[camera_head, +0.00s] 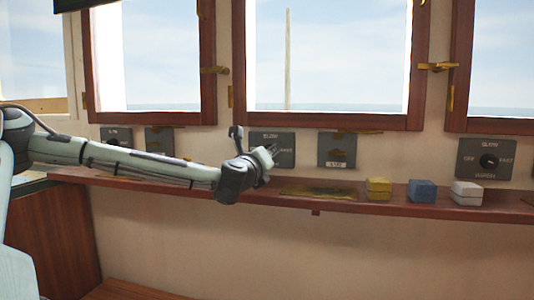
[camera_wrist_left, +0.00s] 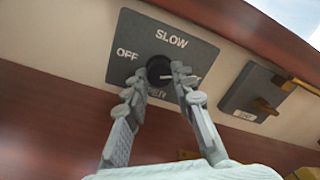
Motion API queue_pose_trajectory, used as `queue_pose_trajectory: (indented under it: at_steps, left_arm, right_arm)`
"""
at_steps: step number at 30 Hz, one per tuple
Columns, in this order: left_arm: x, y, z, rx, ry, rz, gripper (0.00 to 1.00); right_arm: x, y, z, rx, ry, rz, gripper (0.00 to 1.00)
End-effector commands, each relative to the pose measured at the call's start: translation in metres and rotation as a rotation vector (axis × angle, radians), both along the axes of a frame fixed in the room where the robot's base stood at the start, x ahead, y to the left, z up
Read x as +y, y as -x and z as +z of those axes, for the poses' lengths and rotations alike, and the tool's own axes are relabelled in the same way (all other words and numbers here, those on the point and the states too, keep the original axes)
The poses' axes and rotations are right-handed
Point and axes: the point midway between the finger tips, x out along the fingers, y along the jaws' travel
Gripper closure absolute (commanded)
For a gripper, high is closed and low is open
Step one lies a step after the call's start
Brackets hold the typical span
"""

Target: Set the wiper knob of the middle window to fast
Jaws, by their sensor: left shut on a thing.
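The middle window's wiper panel (camera_wrist_left: 140,40) is a dark grey plate, marked OFF at left, SLOW at top and a partly hidden WIPER below. It also shows under the middle window in the head view (camera_head: 285,138), with FAST at its right. Its round black wiper knob (camera_wrist_left: 157,66) is at the plate's centre. My left gripper (camera_wrist_left: 160,82) is shut on the knob, one finger on each side; it also shows in the head view (camera_head: 270,154). A pale mark on the knob seems to point right, where a finger hides the lettering. My right gripper is out of view.
A wooden ledge (camera_head: 400,198) runs below the panels. Yellow (camera_head: 378,189), blue (camera_head: 422,191) and white (camera_head: 467,193) boxes stand on it at the right. Another grey panel (camera_head: 337,150) is right of the knob's plate. A second wiper panel (camera_head: 486,157) is farther right.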

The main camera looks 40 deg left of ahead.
Motion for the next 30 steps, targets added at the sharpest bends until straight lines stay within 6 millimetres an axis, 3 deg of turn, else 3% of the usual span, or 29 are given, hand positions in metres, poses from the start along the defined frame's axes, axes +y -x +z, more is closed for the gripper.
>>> queue_pose_trajectory:
  at_steps: [23, 24, 28, 30]
  left_arm:
    - [0.0001, 0.0001, -0.0007, 0.051, -0.090, 0.000, 1.00]
    - [0.0001, 0.0001, -0.0007, 0.050, -0.089, 0.000, 0.71]
    - [0.0001, 0.0002, -0.0005, 0.050, -0.089, 0.000, 0.55]
    - [0.0002, 0.0001, -0.0005, 0.049, -0.088, 0.000, 0.54]
  right_arm:
    - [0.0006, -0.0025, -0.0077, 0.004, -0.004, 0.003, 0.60]
    - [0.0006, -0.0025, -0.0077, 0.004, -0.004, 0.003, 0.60]
    - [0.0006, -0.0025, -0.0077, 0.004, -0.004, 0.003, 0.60]
    - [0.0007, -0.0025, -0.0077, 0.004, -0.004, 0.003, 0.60]
